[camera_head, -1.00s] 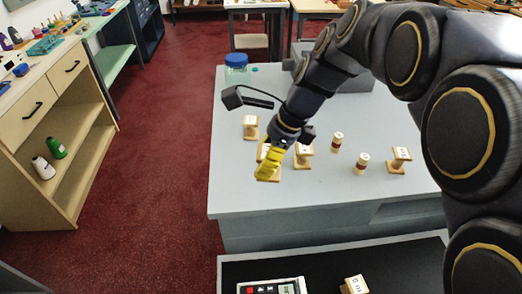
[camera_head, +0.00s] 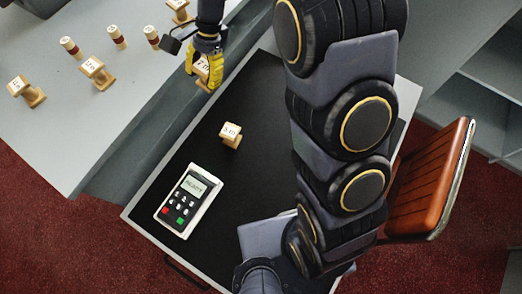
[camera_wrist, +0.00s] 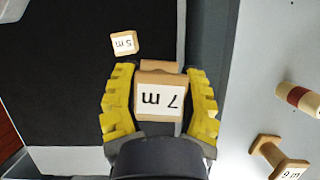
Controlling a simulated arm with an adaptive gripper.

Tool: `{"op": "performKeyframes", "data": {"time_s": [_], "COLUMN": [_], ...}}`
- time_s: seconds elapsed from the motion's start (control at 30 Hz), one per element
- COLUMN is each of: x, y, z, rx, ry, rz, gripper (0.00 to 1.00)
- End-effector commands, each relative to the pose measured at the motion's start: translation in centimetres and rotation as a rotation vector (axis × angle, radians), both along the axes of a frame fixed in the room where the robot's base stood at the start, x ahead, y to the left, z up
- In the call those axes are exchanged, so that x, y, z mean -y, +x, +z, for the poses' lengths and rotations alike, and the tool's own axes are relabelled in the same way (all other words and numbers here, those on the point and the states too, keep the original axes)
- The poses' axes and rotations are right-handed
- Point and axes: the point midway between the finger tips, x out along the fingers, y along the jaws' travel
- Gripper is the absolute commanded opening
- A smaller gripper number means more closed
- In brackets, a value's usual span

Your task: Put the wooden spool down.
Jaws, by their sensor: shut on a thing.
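My gripper (camera_head: 205,60) has yellow fingers and is shut on a wooden spool (camera_head: 203,73) with a white label. In the wrist view the spool (camera_wrist: 160,97) sits between the two yellow fingers, and its label seems to read 7 m. In the head view the gripper and spool are near the far left edge of the black-topped table (camera_head: 195,150), by the grey counter. The spool's underside is hidden, and its height above the surface is hard to judge.
Another spool (camera_head: 231,134), labelled 5 m, stands on the black top, near a card terminal (camera_head: 187,200). Several more spools, including one (camera_head: 97,71), stand on the grey counter (camera_head: 50,130). A brown chair (camera_head: 432,180) is at the right. Black top around the 5 m spool is bare.

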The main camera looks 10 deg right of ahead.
Motion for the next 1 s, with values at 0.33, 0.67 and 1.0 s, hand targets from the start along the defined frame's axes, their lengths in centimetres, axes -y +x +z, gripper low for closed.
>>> {"op": "performKeyframes", "data": {"time_s": [0.33, 0.67, 1.0], "x": [14.5, 17.7, 17.6], "y": [-3.3, -5.4, -5.3], "z": [-7.2, -10.3, -14.4], "rx": [-0.008, -0.003, -0.001], "ry": [0.000, 0.001, 0.000], "rz": [0.079, 0.119, 0.118], "gripper": [0.12, 0.12, 0.12]}}
